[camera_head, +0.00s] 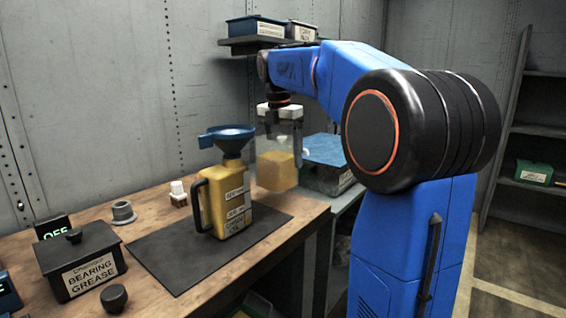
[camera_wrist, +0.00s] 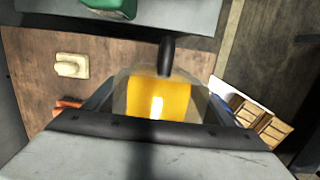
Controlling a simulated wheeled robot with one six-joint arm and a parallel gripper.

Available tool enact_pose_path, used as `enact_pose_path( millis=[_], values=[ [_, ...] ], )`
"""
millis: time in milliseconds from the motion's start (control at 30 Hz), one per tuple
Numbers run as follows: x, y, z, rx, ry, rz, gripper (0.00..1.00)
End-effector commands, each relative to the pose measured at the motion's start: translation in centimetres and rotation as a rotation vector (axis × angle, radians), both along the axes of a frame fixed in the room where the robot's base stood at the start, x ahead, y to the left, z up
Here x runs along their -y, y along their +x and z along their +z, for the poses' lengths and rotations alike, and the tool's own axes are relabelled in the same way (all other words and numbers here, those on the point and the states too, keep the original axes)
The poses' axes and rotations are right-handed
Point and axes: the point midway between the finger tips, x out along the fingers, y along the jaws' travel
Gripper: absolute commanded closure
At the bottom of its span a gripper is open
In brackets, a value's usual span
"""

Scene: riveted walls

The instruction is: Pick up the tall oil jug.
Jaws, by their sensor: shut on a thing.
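My gripper (camera_head: 282,122) is shut on a clear jug with yellow oil in it (camera_head: 276,170). The jug hangs below the gripper, roughly upright, near the bench's far right corner; whether its base clears the bench is hard to tell. In the wrist view the jug's yellow oil (camera_wrist: 158,100) shows between the fingers, with a dark bar-like part beyond it. A separate yellow jug (camera_head: 232,208) with a black handle stands on the dark mat (camera_head: 165,250), left of the held jug. A blue funnel (camera_head: 228,138) sits on its top.
On the bench (camera_head: 150,208) are a bearing grease box (camera_head: 85,272), a grey flanged part (camera_head: 123,212) and a small pale item (camera_head: 178,192). A blue-topped container (camera_head: 328,150) stands behind the held jug. A wall shelf (camera_head: 262,40) with bins is above. The mat's left part is bare.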

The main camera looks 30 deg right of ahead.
Motion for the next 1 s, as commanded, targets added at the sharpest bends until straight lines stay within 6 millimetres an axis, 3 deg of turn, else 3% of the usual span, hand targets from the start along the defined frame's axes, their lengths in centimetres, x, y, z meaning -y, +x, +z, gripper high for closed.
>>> enact_pose_path(
  millis=[400,1000],
  values=[
    [0.0,0.1,3.1,0.002,0.0,0.0,0.64],
    [0.0,0.0,4.8,0.001,-0.001,0.0,0.64]
  ],
)
